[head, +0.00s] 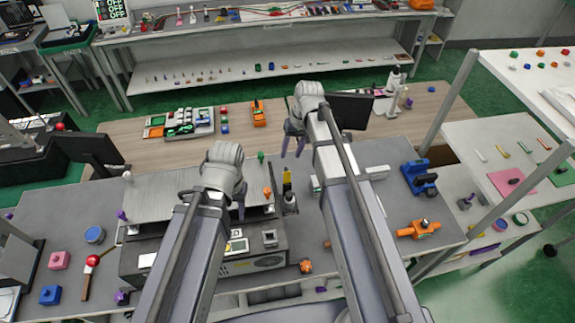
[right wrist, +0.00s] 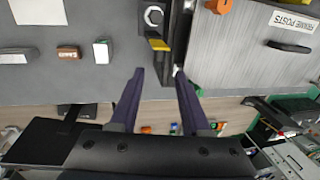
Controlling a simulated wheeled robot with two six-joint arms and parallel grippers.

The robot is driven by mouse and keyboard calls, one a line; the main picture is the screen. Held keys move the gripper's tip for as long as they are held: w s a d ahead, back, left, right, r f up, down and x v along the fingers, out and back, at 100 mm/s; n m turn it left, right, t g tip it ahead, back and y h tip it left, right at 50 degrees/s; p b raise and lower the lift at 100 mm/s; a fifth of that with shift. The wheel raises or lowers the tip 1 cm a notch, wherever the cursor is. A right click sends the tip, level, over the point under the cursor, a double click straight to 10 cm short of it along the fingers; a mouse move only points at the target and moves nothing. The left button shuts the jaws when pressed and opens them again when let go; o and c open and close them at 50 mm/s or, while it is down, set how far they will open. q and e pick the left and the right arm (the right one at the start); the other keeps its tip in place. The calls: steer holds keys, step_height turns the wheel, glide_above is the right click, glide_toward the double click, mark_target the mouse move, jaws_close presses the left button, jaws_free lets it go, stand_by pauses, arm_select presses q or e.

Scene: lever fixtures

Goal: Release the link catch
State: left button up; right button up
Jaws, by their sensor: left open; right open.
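A small upright fixture with a black and yellow part (head: 287,180) stands beside the grey-topped unit (head: 150,182); I cannot tell for sure that it is the link catch. In the right wrist view its black and yellow part (right wrist: 158,44) lies just beyond the fingertips, next to a silver round piece (right wrist: 153,16). My right gripper (head: 294,147) is open and empty, above and behind that fixture; its purple fingers (right wrist: 160,78) stand apart on either side of a gap. My left gripper (head: 214,203) is open over the grey-topped unit, its fingers partly hidden by my arm.
An orange knob (head: 267,192) and a green knob (head: 261,156) stand by the unit. A blue fixture (head: 419,178) and an orange fixture (head: 418,229) sit to the right. A dark monitor (head: 349,110) stands behind my right arm. Bare grey tabletop lies between.

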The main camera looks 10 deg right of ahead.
mark_target(286, 168)
steer(key=f+b, duration=0.3)
steer(key=a+f+b, duration=0.1)
steer(key=f+b, duration=0.2)
steer(key=shift+a+f, duration=0.15)
steer(key=shift+f, duration=0.15)
steer(key=shift+r, duration=0.1)
steer(key=shift+c, duration=0.4)
jaws_close()
